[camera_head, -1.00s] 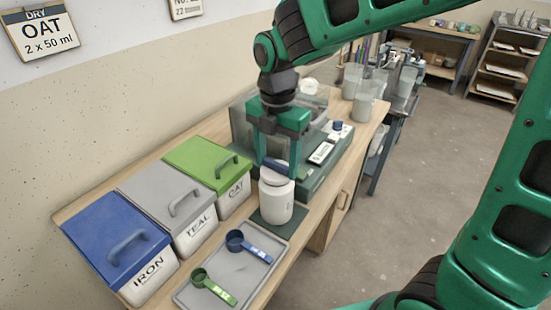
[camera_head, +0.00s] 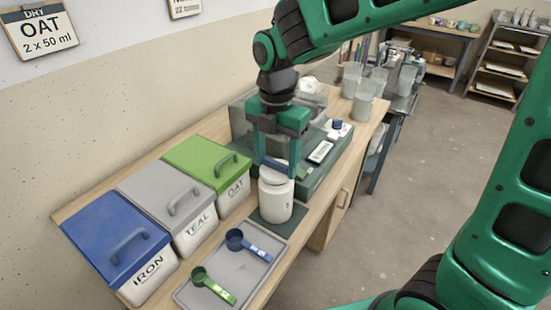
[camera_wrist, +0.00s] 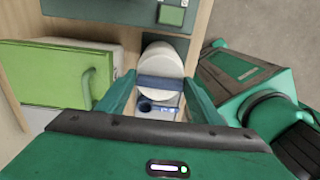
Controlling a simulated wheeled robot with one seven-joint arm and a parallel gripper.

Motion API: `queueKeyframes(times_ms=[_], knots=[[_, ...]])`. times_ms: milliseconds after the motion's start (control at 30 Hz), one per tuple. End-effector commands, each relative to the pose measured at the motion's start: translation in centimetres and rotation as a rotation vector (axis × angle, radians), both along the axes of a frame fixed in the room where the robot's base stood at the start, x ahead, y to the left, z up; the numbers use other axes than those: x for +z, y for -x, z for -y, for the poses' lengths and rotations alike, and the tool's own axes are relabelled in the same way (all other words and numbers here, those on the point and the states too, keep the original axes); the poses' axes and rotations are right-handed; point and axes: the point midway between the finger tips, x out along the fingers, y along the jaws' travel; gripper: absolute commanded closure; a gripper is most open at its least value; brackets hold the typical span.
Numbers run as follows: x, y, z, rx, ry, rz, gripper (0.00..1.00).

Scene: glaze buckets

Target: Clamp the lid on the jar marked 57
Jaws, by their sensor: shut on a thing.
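A white jar (camera_head: 276,203) stands upright on a dark green mat (camera_head: 257,217) at the bench's front edge. Its mark is too small to read. A white lid (camera_head: 273,173) sits on top of it; in the wrist view its round white top (camera_wrist: 161,58) shows just beyond my fingers. My gripper (camera_head: 276,160) points down over the jar, its fingers shut on a dark blue bar (camera_wrist: 158,83). The bar also shows in the head view (camera_head: 275,166), at the lid's top. I cannot tell whether it is fastened to the lid.
Blue (camera_head: 115,240), grey (camera_head: 170,200) and green (camera_head: 206,163) lidded bins stand to the left. A grey tray (camera_head: 190,291) with a blue scoop (camera_head: 236,239) and a green scoop (camera_head: 215,288) lies in front. A dark green scale-like unit (camera_head: 325,165) is close behind the jar.

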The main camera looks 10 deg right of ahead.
Motion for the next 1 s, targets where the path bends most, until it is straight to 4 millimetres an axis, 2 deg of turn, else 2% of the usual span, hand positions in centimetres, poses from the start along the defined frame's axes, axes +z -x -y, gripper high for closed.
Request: queueKeyframes(times_ms=[1000], knots=[[-0.56,0.01,0.05,0.0,0.0,0.0,0.63]])
